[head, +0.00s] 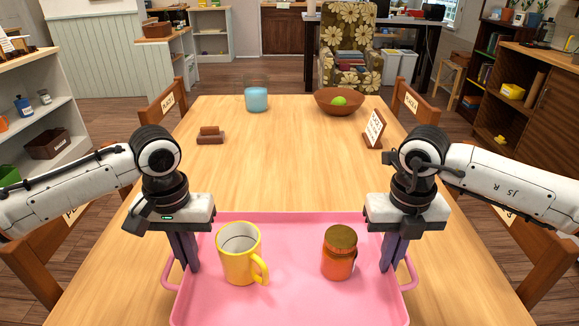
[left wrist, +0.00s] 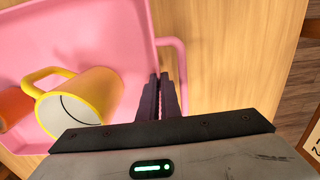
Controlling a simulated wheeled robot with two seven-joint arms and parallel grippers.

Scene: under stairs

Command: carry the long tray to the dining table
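The long pink tray (head: 290,300) is in front of me at the near end of the wooden dining table (head: 270,165). A yellow mug (head: 240,262) and an orange jar with a brown lid (head: 338,262) stand upright in it. My left gripper (head: 190,268) is shut on the tray's left rim beside its handle; in the left wrist view its fingers (left wrist: 160,95) are close together at the rim. My right gripper (head: 388,268) is shut on the right rim by the other handle. Whether the tray touches the tabletop is hard to tell.
On the table stand a blue cup (head: 256,99), a brown bowl (head: 339,102) with a green fruit, a small sign (head: 374,129) and brown blocks (head: 210,136). Chairs (head: 163,108) line both sides. The table's middle is clear.

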